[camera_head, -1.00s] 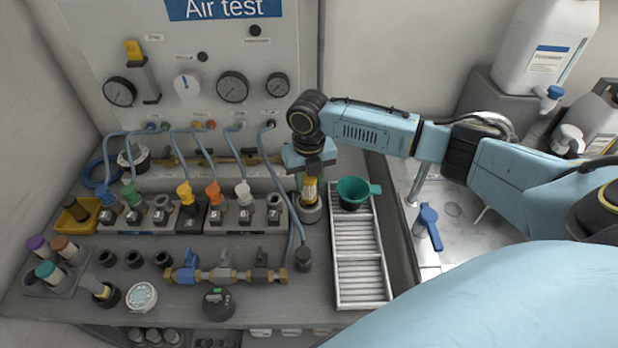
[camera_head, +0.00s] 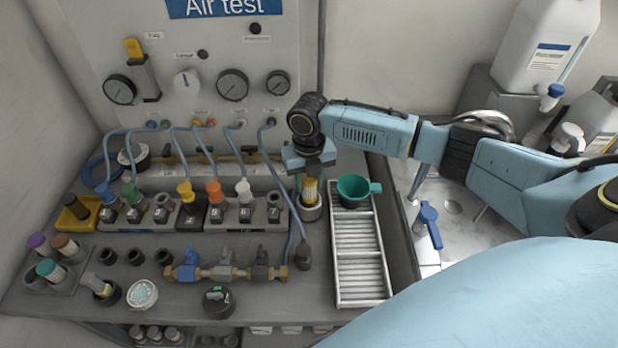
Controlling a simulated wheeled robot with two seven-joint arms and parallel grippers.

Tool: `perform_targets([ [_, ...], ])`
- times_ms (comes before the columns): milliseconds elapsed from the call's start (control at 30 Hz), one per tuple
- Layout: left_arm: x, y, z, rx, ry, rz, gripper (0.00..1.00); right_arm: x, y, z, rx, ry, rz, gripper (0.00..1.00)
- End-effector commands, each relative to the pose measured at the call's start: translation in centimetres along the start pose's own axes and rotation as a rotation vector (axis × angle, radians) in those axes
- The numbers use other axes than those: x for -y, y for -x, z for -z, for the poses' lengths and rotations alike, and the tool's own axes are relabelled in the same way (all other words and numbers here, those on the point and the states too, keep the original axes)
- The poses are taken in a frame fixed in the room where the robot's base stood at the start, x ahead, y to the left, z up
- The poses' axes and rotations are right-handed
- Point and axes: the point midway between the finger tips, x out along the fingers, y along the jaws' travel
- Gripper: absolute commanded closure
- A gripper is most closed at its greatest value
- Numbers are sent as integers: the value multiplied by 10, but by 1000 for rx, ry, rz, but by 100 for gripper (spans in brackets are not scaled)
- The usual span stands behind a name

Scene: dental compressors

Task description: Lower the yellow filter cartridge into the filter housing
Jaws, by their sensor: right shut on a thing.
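The filter housing (camera_head: 311,211) is a round grey cup directly below. The cartridge's lower end is at the housing's mouth; I cannot tell how deep it sits. The gripper's fingers are partly hidden by the wrist. My left gripper is not in view.
A green funnel (camera_head: 354,189) stands close right of the housing, on a ribbed drain tray (camera_head: 358,258). A blue hose (camera_head: 293,205) runs close on the left. A row of fittings (camera_head: 212,212) lies further left. The gauge panel (camera_head: 230,60) rises behind.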

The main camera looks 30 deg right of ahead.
Motion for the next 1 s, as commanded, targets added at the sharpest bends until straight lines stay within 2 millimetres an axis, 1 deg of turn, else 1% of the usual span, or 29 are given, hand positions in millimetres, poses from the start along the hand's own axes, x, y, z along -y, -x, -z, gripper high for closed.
perform_targets([
  [1000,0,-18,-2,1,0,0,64,0,-36,0,1,0,0,90],
])
